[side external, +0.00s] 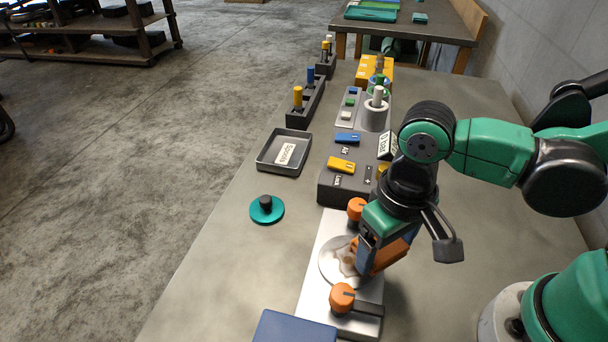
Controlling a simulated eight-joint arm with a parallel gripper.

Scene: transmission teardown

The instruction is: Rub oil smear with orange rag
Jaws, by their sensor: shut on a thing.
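The orange rag (391,257) is held in my gripper (372,254), whose fingers are shut on it. The rag hangs low over the right part of a round white plate (329,262). A brownish oil smear (346,262) shows on the plate, just left of the rag and fingers. Part of the smear may be hidden behind the gripper. I cannot tell whether the rag touches the plate.
Orange knobs stand behind (356,207) and in front (342,297) of the plate. A teal disc with a black knob (267,210) lies to the left. A grey tray (264,153) and dark block (328,190) stand farther back. A blue box (292,328) is at the front.

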